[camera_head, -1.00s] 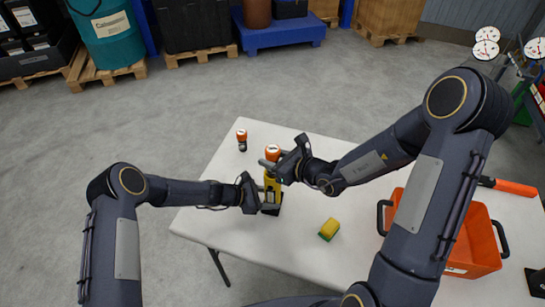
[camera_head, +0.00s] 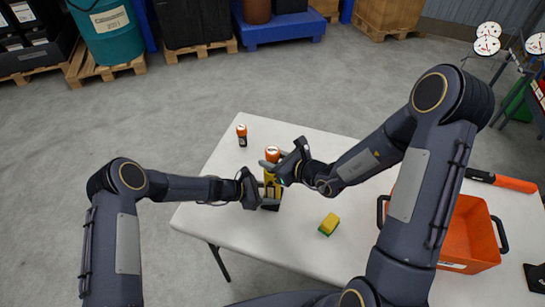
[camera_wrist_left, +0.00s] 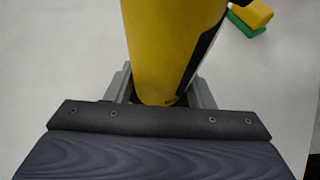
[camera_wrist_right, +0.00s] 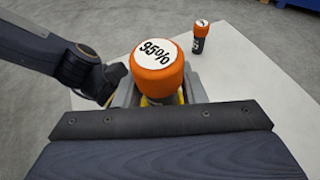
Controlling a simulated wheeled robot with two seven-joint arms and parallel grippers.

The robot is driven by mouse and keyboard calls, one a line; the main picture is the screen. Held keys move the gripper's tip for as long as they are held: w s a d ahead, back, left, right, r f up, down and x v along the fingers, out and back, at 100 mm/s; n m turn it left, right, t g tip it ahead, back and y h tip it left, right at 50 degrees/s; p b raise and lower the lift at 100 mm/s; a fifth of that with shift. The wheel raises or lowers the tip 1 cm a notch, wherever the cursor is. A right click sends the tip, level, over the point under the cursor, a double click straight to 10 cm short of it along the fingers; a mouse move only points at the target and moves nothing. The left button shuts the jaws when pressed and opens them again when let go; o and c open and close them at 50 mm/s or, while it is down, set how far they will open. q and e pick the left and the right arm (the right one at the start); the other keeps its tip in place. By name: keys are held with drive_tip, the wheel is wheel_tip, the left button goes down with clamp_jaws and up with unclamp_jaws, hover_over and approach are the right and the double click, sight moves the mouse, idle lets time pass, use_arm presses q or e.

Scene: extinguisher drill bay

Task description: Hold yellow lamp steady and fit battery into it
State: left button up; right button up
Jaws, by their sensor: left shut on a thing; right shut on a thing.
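The yellow lamp (camera_head: 270,182) stands upright on the white table, with my left gripper (camera_head: 266,198) shut around its lower body. Its yellow side also fills the middle of the left wrist view (camera_wrist_left: 165,50). A battery with an orange cap (camera_head: 272,152) is directly over the lamp's top, and my right gripper (camera_head: 277,166) is shut on it. The cap is marked 95% in the right wrist view (camera_wrist_right: 158,66), with a little yellow of the lamp below. The fingers hide the joint, so I cannot tell how deep the battery sits.
Another orange-capped battery (camera_head: 241,133) stands at the table's far left corner. A yellow and green sponge (camera_head: 329,224) lies right of the lamp. An orange bin (camera_head: 474,238) and an orange-handled tool (camera_head: 514,184) are at the right. The table (camera_head: 218,216) is clear around the lamp.

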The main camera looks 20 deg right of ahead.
sight(273, 184)
drive_tip(key=shift+f, duration=0.3)
idle(0.4)
drive_tip(key=shift+f, duration=0.35)
drive_tip(key=shift+f, duration=0.6)
drive_tip(key=shift+r, duration=0.35)
drive_tip(key=shift+f, duration=0.3)
drive_tip(key=o, duration=1.1)
drive_tip(key=shift+o, duration=0.2)
